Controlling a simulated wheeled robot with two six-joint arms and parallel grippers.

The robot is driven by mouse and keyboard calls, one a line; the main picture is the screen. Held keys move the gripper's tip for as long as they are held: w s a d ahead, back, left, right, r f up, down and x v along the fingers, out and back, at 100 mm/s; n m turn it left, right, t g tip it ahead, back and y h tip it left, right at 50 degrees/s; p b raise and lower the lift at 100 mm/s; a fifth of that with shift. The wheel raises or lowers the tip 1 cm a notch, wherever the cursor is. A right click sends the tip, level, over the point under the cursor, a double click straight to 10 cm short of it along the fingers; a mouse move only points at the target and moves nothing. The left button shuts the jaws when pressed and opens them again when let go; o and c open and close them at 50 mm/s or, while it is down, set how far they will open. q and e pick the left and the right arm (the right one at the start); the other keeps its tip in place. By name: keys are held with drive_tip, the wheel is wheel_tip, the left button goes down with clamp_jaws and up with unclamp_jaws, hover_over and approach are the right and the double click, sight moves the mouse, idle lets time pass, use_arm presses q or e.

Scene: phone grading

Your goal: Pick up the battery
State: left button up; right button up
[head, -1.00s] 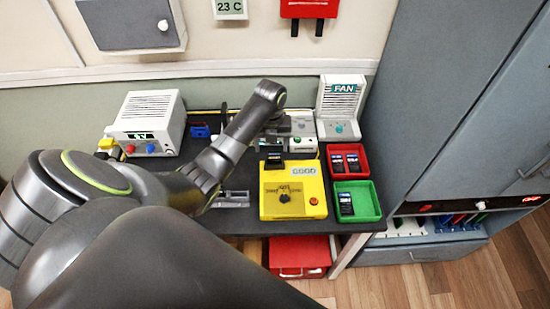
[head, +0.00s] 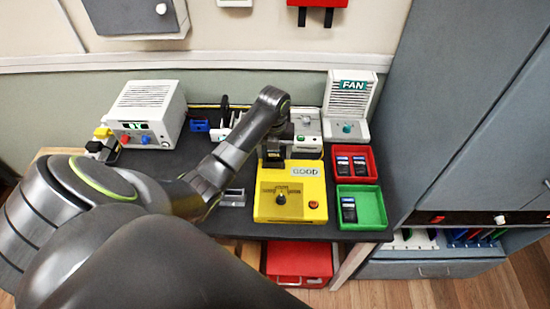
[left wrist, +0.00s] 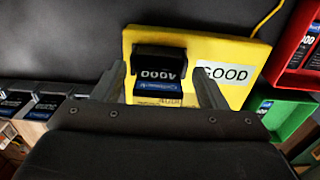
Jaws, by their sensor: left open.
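The battery (left wrist: 158,90) is a dark block with a blue strip and white digits. It sits at the back of the yellow tester marked GOOD (head: 264,205); the tester also shows in the left wrist view (left wrist: 222,97). In the head view the battery (head: 273,159) shows just below my gripper. My left gripper (left wrist: 160,82) is open, with one finger on each side of the battery. A gap shows beside each finger in the left wrist view. My right gripper is not in view.
A red tray (head: 370,174) and a green tray (head: 376,220), both holding dark batteries, stand right of the tester. A FAN unit (head: 348,107) stands behind. A white power unit (head: 147,112) is at the back left. Dark bench (head: 260,231) shows in front of the tester.

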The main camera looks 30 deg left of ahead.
use_arm(q)
drive_tip(key=shift+s, duration=0.1)
drive_tip(key=shift+a, duration=0.1)
drive_tip(key=shift+c, duration=1.9)
drive_tip(key=c, duration=0.7)
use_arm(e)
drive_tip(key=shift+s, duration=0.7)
use_arm(q)
drive_tip(key=shift+r, duration=0.15)
